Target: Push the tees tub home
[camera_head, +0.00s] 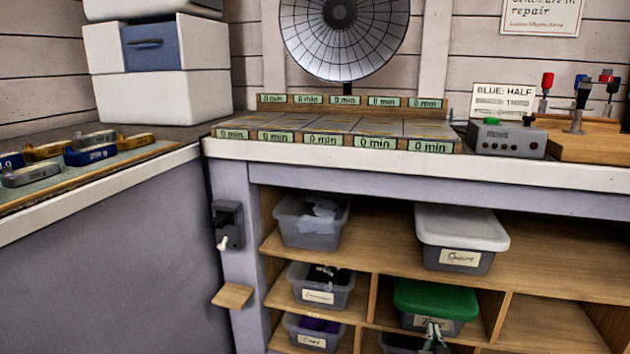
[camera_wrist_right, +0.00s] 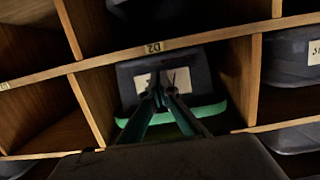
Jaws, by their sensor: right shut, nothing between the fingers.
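The tees tub (camera_head: 436,296) is a grey tub with a green lid in a cubby of the wooden shelf under the bench. The label on its front is partly hidden by my right gripper (camera_head: 434,330). The wrist view shows the tub (camera_wrist_right: 198,76) inverted, with the green lid at the bottom. There my right gripper (camera_wrist_right: 161,84) is shut and empty, its fingertips at the tub's label. I cannot tell whether they touch it. My left gripper is not in view.
Wooden dividers (camera_wrist_right: 253,80) stand close on both sides of the tub. A white-lidded tub (camera_head: 462,238) sits on the shelf above. Open grey tubs (camera_head: 321,292) stand to the left. The cubby to the right (camera_head: 540,322) looks empty.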

